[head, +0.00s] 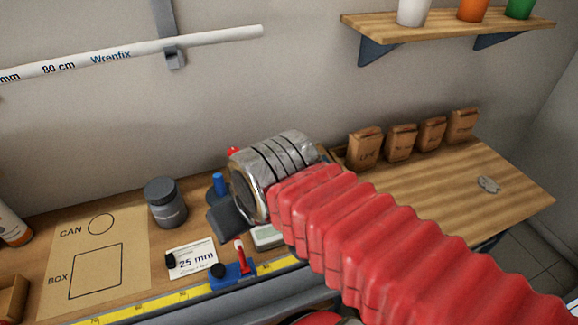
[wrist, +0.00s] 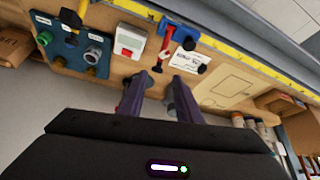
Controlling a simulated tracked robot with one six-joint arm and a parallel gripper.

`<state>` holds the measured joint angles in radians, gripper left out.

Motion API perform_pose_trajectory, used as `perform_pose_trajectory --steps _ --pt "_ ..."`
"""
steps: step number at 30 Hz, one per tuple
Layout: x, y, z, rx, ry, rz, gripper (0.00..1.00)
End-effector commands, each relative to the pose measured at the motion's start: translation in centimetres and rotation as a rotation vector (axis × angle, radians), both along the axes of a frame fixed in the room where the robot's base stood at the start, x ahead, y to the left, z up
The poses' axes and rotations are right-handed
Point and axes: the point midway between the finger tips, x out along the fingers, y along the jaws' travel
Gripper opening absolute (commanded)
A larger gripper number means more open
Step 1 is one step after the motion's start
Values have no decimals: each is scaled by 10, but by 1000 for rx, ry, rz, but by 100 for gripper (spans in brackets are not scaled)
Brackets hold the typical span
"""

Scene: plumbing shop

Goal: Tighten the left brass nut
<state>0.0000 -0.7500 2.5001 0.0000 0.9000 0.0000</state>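In the wrist view a blue panel (wrist: 78,45) at the upper left carries several small round fittings. One is a grey-green ringed fitting (wrist: 94,57), and another is a greenish one (wrist: 44,39).
A blue stand with a red lever (head: 239,262), a 25 mm card (head: 192,259) and a grey jar (head: 165,203) are close by. A white box with a red button (wrist: 129,41) sits beside the panel. The right of the bench (head: 440,195) is mostly clear.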

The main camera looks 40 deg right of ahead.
Motion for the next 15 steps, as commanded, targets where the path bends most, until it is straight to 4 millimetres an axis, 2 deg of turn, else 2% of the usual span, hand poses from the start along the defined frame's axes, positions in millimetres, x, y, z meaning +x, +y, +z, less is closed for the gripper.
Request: perform_pose_trajectory --steps 7,11,15 --pt "6 -4 3 -4 9 5 47" --pt "20 -5 6 -13 30 18 47" --pt "42 -23 10 -21 60 46 47"
